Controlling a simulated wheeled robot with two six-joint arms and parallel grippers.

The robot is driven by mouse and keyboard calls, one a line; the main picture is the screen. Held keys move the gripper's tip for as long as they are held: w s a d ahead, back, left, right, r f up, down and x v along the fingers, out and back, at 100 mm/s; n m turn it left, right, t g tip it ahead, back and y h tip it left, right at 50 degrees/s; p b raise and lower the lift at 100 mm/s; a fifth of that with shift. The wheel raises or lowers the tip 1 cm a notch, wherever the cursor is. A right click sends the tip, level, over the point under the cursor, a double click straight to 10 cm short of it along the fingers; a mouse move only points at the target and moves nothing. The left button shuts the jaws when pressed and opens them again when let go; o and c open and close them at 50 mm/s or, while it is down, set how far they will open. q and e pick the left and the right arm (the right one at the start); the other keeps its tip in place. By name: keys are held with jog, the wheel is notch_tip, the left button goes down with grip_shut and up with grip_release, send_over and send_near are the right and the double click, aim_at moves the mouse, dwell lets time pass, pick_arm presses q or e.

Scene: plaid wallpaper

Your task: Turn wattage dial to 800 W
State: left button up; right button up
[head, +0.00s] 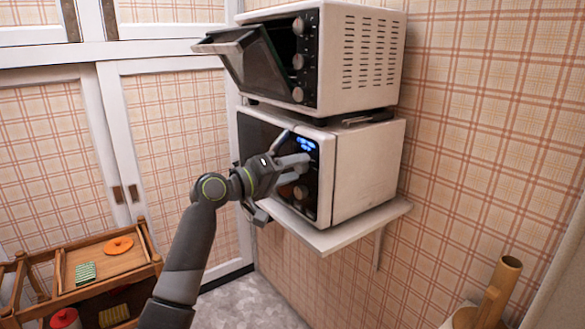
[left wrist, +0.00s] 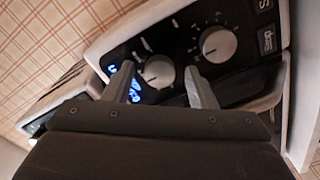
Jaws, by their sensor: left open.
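The white microwave (head: 365,170) stands on a wall shelf, with a dark control panel and a lit blue display (head: 306,144). The left wrist view shows two round silver dials on the panel. The upper dial (left wrist: 158,71), nearer the display, lies between the fingers of my left gripper (left wrist: 160,68), with a gap on each side. The lower dial (left wrist: 217,44) is outside the fingers; it also shows in the head view (head: 300,192). My left gripper (head: 295,170) is open in front of the panel and hides the upper dial there. I cannot read which dial is marked for wattage.
A toaster oven (head: 360,60) with its door (head: 243,58) partly open sits above the microwave. The shelf (head: 340,236) juts out below. A wooden cart (head: 150,240) stands at lower left, and a wooden roll holder (head: 497,290) at lower right.

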pick_arm(q)
jog(key=shift+d, duration=0.1)
jog(key=c, duration=1)
jog(key=shift+o, duration=0.2)
